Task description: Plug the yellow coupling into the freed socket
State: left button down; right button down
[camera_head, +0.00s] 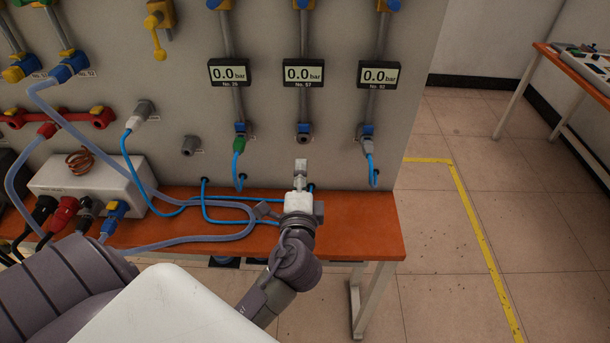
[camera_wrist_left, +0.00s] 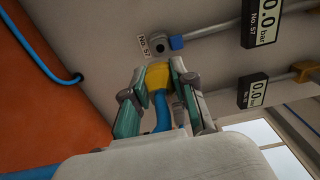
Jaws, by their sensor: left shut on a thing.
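The yellow coupling (camera_wrist_left: 157,78) sits between the fingers of my left gripper (camera_wrist_left: 156,70) in the left wrist view, with a blue hose (camera_wrist_left: 163,117) running back from it. The gripper is shut on it. In the head view my left gripper (camera_head: 300,174) is in front of the panel, below the No. 57 gauge (camera_head: 303,73), and the coupling is hidden. The empty grey socket (camera_head: 303,138) under that gauge is just above the gripper. In the wrist view the socket (camera_wrist_left: 158,44) is just beyond the coupling, which looks apart from it. My right gripper is not in view.
A green coupling (camera_head: 239,144) is plugged in left of the socket and a grey coupling (camera_head: 368,146) right of it. Blue hoses cross the orange bench (camera_head: 365,235) below. A white box (camera_head: 85,180) with cables stands at the left. Open floor lies right.

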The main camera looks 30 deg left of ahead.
pick_arm(q)
jog(key=x, duration=0.7)
jog(key=shift+w+p, duration=0.2)
jog(key=shift+p, duration=0.15)
jog(key=shift+w+a, duration=0.35)
jog(key=shift+w, duration=0.2)
dwell(2.0)
jog(key=c, duration=0.9)
grip_release()
jog(key=shift+o, duration=0.2)
